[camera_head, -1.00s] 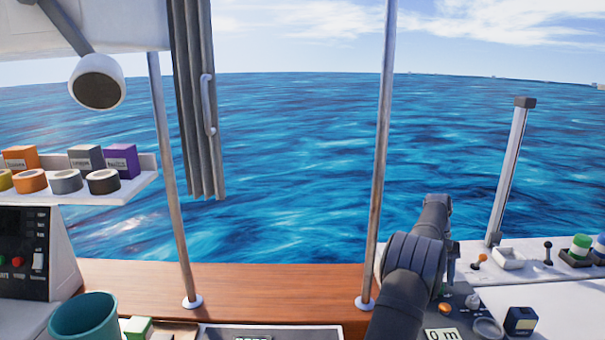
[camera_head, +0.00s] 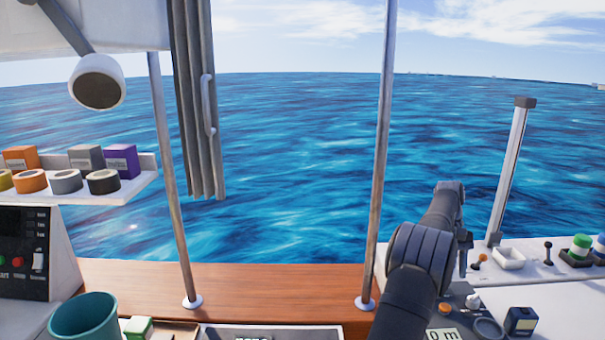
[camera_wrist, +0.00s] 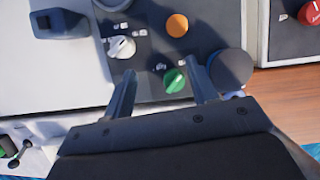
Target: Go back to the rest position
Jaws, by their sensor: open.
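My gripper shows in the wrist view (camera_wrist: 163,74) with two dark fingers apart and nothing between the tips. It hangs over a dark control panel (camera_wrist: 148,75). A green knob (camera_wrist: 175,80) appears between the fingers, closer to the right one; I cannot tell the height above it. An orange button (camera_wrist: 177,25) and a white knob (camera_wrist: 122,47) lie beyond the fingertips. In the head view my dark arm rises at the right, and the gripper is mostly hidden behind it. The panel's orange button (camera_head: 445,308) and white knob (camera_head: 473,301) show beside the arm.
A dark blue box-shaped item (camera_head: 521,321) sits on the white counter right of the panel. A small lever (camera_head: 548,252) and a white tray (camera_head: 508,258) are behind. A metal pole (camera_head: 377,170) stands left of the arm. A teal cup (camera_head: 84,317) is far left.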

